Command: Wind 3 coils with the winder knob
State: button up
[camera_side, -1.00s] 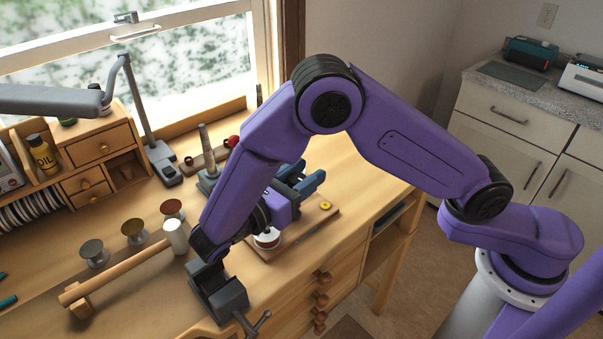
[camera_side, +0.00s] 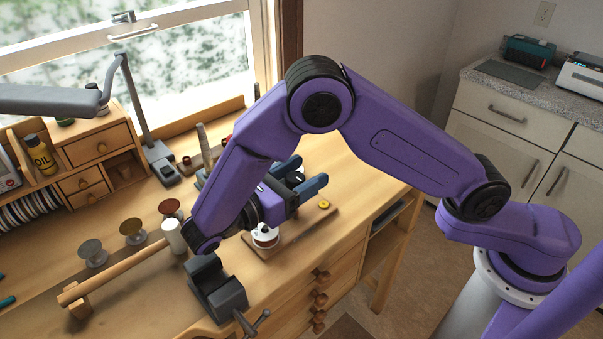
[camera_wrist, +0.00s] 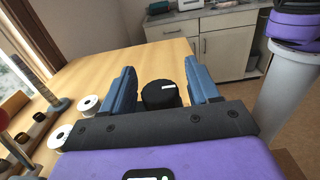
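My gripper (camera_side: 300,179) has two blue fingers and is at the winder on the bench, pointing right. In the wrist view the fingers (camera_wrist: 160,85) stand apart. A dark round knob (camera_wrist: 161,94) with a small pale mark sits between them, with a gap visible on both sides. A dark part of the knob (camera_side: 294,179) shows between the fingers in the side view. The winder's wooden base (camera_side: 292,238) lies under my gripper, with a white-topped spool (camera_side: 265,236) near its left end and a yellow disc (camera_side: 323,204) near its right end. My wrist hides part of the winder.
A grey vise (camera_side: 216,287) stands at the bench's front edge, close below my wrist. A wooden rod (camera_side: 115,273), a white cylinder (camera_side: 174,236) and several metal-topped spools (camera_side: 132,231) are left of it. A lamp post (camera_side: 140,115) rises behind. The bench right of the winder is clear.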

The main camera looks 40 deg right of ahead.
jog(key=shift+t, duration=0.3)
jog(key=n+t+y, duration=0.1)
jog(key=n+t, duration=0.1)
jog(key=t, duration=0.1)
jog(key=n+t, duration=0.2)
jog(key=n+t+y, duration=0.1)
jog(key=n+t, duration=0.1)
jog(key=t, duration=0.1)
jog(key=shift+w+t+y, duration=0.3)
jog(key=shift+w, duration=0.05)
jog(key=n+t+y, duration=0.6)
jog(key=shift+w+a+t+y, duration=0.25)
jog(key=shift+a+t+y, duration=0.05)
jog(key=v, duration=1.7)
notch_tip(320, 180, up, 19)
jog(key=m+g+y, duration=0.9)
jog(key=m+g, duration=0.7)
jog(key=m, duration=2)
send_over(296, 178)
jog(key=shift+r, duration=0.2)
